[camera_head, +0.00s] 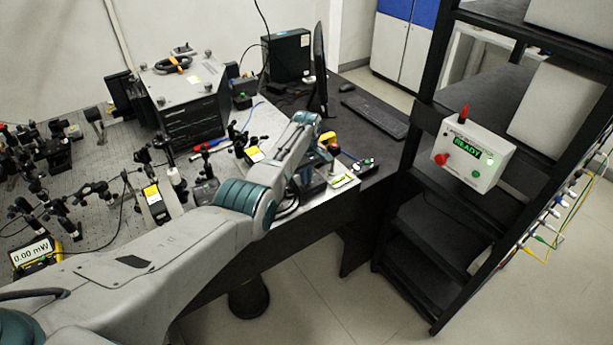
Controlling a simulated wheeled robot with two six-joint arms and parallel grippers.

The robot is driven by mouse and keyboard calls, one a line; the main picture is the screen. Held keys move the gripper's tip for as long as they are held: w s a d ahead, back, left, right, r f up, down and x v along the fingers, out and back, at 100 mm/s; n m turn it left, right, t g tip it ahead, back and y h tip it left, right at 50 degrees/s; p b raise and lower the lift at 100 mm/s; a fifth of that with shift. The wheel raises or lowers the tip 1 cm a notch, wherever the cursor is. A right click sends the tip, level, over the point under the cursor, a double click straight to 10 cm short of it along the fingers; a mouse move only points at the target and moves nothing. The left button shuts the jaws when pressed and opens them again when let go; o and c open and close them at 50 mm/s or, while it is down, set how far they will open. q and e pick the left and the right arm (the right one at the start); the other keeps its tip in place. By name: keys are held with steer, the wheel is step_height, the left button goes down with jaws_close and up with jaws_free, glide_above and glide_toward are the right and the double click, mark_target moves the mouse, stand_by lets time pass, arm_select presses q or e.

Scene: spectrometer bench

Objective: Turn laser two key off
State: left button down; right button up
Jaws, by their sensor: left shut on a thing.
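My left arm reaches in from the lower left across the bench corner. My left gripper (327,151) is at the bench's right end, beside a small unit with a yellow-edged label (343,181). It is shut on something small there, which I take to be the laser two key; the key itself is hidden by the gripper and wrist. I cannot tell which way the key is turned. My right gripper is not in view.
A white box with a green READY display (467,142) and a red knob hangs on the black rack at right. Optics crowd the perforated bench top at left. A power meter (34,253) reads 0.00 mW. A keyboard (372,117) and monitor (320,70) stand behind the gripper.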

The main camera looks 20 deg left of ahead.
arm_select(q)
steer(key=c, duration=1.6)
jaws_free()
steer(key=shift+r, duration=0.15)
step_height(320, 180, up, 11)
steer(key=b, duration=0.3)
